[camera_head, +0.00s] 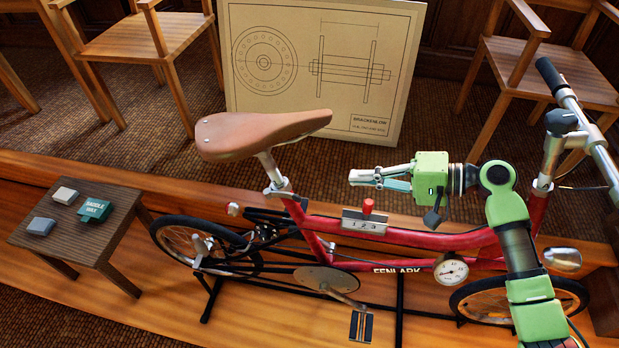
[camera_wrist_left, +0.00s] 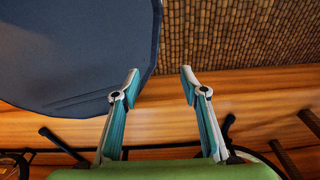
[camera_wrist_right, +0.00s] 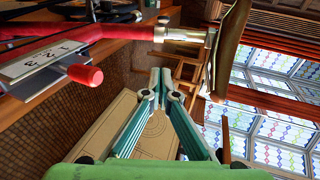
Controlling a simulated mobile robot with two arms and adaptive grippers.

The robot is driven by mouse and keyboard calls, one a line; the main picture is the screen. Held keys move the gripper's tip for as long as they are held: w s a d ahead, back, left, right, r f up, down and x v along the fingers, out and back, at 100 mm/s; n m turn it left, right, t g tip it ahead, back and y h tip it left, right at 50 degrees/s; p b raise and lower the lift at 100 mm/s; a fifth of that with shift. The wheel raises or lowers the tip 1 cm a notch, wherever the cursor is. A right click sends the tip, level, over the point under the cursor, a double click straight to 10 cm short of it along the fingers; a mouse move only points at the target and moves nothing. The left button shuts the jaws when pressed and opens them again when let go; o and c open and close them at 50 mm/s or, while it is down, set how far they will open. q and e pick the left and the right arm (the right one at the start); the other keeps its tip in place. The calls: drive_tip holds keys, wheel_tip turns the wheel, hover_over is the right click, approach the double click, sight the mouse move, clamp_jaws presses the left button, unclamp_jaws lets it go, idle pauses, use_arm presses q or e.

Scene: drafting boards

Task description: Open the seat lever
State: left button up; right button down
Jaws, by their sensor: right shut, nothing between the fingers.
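The bicycle has a brown saddle (camera_head: 262,132) on a silver seat post (camera_head: 269,165). A small silver seat clamp with its lever (camera_head: 278,189) sits where the post meets the red frame; the lever is too small to tell how it lies. In the right wrist view the clamp (camera_wrist_right: 162,34) is at the top centre and the saddle (camera_wrist_right: 229,45) is to its right. My right gripper (camera_head: 352,178) is shut and empty, right of the clamp and apart from it, above the red top tube. My left gripper (camera_wrist_left: 160,78) is open and empty, outside the head view.
A plate marked 1 2 3 (camera_head: 365,222) with a red knob (camera_head: 367,206) is on the frame below my right gripper. A round gauge (camera_head: 451,270) is lower right. A small table (camera_head: 115,232) with boxes stands left. A drawing board (camera_head: 320,70) leans behind.

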sight(283, 196)
use_arm(q)
drive_tip(key=s+r+p, duration=0.1)
drive_tip(key=r+p, duration=0.1)
drive_tip(key=s+r+p, duration=0.2)
drive_tip(key=shift+a+r, duration=0.15)
use_arm(e)
drive_tip(key=s+a+f, duration=0.1)
drive_tip(key=a+f, duration=0.2)
drive_tip(key=a, duration=0.8)
drive_tip(key=shift+f, duration=0.15)
use_arm(q)
drive_tip(key=shift+r+p, duration=0.1)
drive_tip(key=shift+p, duration=0.25)
use_arm(e)
drive_tip(key=shift+s+a, duration=0.1)
use_arm(q)
drive_tip(key=shift+w+r, duration=0.2)
drive_tip(key=shift+r, duration=0.05)
use_arm(e)
drive_tip(key=shift+s+t, duration=0.25)
drive_tip(key=shift+t, duration=0.25)
